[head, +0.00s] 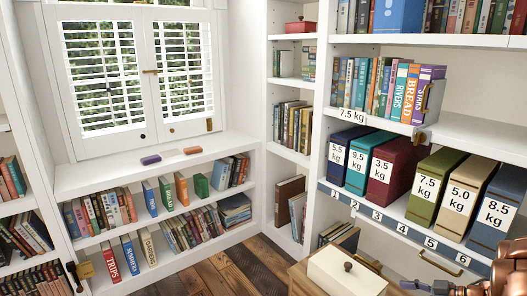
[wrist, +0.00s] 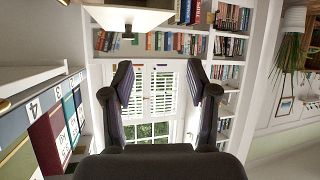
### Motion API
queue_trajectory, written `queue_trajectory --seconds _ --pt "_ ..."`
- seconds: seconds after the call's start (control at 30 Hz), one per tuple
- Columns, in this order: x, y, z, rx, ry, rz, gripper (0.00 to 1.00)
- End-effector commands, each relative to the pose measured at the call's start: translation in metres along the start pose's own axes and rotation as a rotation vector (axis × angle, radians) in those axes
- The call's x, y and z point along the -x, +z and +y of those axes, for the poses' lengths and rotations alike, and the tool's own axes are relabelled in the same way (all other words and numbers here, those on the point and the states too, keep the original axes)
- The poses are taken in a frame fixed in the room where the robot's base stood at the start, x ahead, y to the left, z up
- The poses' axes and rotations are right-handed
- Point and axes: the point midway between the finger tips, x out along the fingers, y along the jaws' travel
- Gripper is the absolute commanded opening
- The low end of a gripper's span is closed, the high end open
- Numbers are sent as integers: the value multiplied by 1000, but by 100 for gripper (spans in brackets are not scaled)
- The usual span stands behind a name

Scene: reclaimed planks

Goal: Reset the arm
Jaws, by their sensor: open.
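My gripper (wrist: 157,85) shows in the wrist view with its two dark fingers wide apart and nothing between them. That view is upside down, and the window and bookshelves lie far beyond the fingers. The dark red file also shows in the wrist view (wrist: 47,143).
A cream box (head: 340,277) with a dark knob sits on a wooden cabinet at the bottom; it also shows in the wrist view (wrist: 130,18). A numbered strip (head: 390,222) edges the file shelf. Low bookshelves (head: 170,207) stand under the window (head: 135,72). Some plank floor (head: 250,265) is clear.

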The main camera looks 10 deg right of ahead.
Motion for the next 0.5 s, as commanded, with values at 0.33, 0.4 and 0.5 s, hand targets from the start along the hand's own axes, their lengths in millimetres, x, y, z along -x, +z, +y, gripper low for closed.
queue_trajectory --seconds 0.33,0.4,0.5 --pt "9 -47 64 102 211 -157 58" --pt "15 -63 82 130 276 -200 58" --pt "29 -96 113 167 400 -273 58"
